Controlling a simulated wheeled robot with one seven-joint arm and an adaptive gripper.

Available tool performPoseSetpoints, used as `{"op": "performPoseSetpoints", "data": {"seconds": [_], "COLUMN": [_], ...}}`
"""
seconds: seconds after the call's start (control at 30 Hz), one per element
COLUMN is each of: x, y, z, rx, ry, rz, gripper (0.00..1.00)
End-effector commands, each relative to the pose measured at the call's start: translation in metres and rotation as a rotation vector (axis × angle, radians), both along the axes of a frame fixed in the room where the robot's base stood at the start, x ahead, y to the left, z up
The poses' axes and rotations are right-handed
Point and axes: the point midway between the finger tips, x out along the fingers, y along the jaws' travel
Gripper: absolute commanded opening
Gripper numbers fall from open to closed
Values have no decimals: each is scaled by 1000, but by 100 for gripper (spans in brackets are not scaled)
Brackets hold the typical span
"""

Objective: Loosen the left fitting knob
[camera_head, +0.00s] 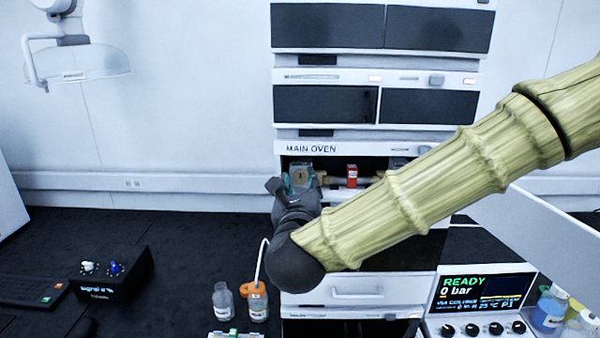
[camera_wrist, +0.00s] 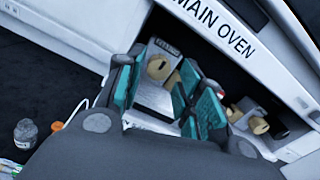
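The left fitting knob (camera_wrist: 157,68) is a brass-coloured round knob on a pale block inside the oven opening. In the head view the left fitting (camera_head: 299,176) shows just past my fingers. My gripper (camera_wrist: 158,82) is open, with a teal-padded finger on either side of the knob's block. In the head view my gripper (camera_head: 297,186) is at the left end of the opening. I cannot tell whether either pad touches the knob. More brass-coloured parts (camera_wrist: 258,125) show to the right of my right finger in the wrist view.
The main oven (camera_head: 310,149) has its lip just above the opening. A red part (camera_head: 351,176) sits mid-opening. My arm covers the opening's right side. A capped bottle (camera_head: 258,305) with a tube and another bottle (camera_head: 223,300) stand on the dark bench, left of the stack.

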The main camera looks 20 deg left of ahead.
Motion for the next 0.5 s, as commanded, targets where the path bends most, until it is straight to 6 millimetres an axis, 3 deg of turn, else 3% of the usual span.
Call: {"op": "performPoseSetpoints", "data": {"seconds": [0.2, 0.5], "x": [19, 22], "y": [6, 7], "z": [1, -1], "rx": [0, 0], "ry": [1, 0], "rz": [0, 2], "gripper": [37, 37]}}
